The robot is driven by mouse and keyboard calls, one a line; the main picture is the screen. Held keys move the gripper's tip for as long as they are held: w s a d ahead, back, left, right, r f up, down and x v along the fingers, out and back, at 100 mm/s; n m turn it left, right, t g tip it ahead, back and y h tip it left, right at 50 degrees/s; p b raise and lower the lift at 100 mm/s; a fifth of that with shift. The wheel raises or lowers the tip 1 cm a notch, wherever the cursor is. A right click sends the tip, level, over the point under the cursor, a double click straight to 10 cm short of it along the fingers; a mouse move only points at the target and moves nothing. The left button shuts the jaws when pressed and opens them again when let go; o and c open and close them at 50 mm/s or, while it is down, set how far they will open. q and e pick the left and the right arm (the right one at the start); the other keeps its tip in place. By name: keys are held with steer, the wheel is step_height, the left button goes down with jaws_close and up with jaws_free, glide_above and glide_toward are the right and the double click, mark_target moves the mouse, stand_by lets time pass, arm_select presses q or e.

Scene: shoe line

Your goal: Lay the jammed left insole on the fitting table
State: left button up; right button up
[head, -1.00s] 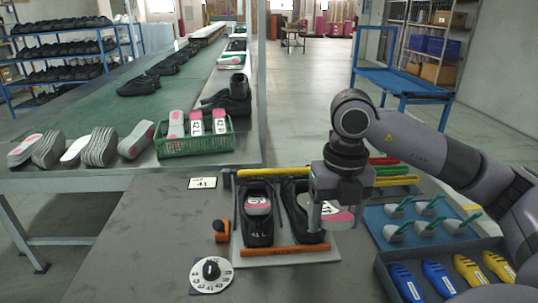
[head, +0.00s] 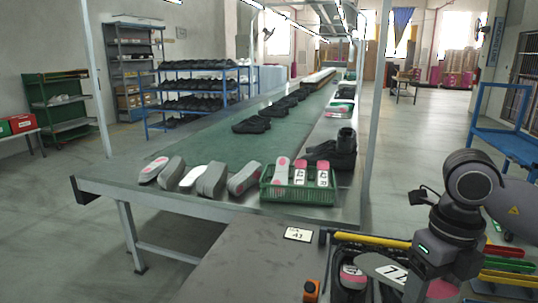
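My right gripper (head: 417,284) is at the lower right and shut on a grey insole (head: 379,266) with dark lettering on a white patch and a pink heel part (head: 442,289). The insole sticks out on both sides of the fingers and appears to be above the shoes; the fingertips are partly hidden. A black shoe (head: 339,289) with a pink-marked insole in it (head: 353,277) stands just left, cut off by the bottom edge. The second shoe is mostly hidden. The grey fitting table (head: 245,265) has a bare stretch left of the shoes. My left gripper is out of view.
A size card (head: 298,234) lies on the table, with an orange-topped item (head: 311,291) below it. Behind is the conveyor (head: 180,200) with loose insoles (head: 211,181) and a green basket (head: 297,193).

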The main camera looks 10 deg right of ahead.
steer(key=n, duration=0.1)
steer(key=a+n, duration=0.1)
steer(key=n, duration=0.1)
steer(key=w+f+n, duration=0.1)
steer(key=shift+a+n, duration=0.35)
steer(key=shift+n, duration=0.05)
steer(key=n, duration=0.1)
steer(key=a+n, duration=0.1)
steer(key=f+n, duration=0.1)
steer(key=n, duration=0.1)
steer(key=shift+w+a, duration=0.2)
steer(key=shift+w, duration=0.15)
steer(key=w+a+f+n, duration=0.1)
steer(key=a+n, duration=0.3)
steer(key=n, duration=0.9)
steer(key=w+a+f+n+p, duration=0.1)
steer(key=w+a+f+n, duration=0.1)
steer(key=n, duration=1.1)
step_height(320, 180, down, 3)
steer(key=shift+a+r, duration=0.15)
steer(key=shift+a, duration=0.7)
steer(key=shift+n, duration=0.3)
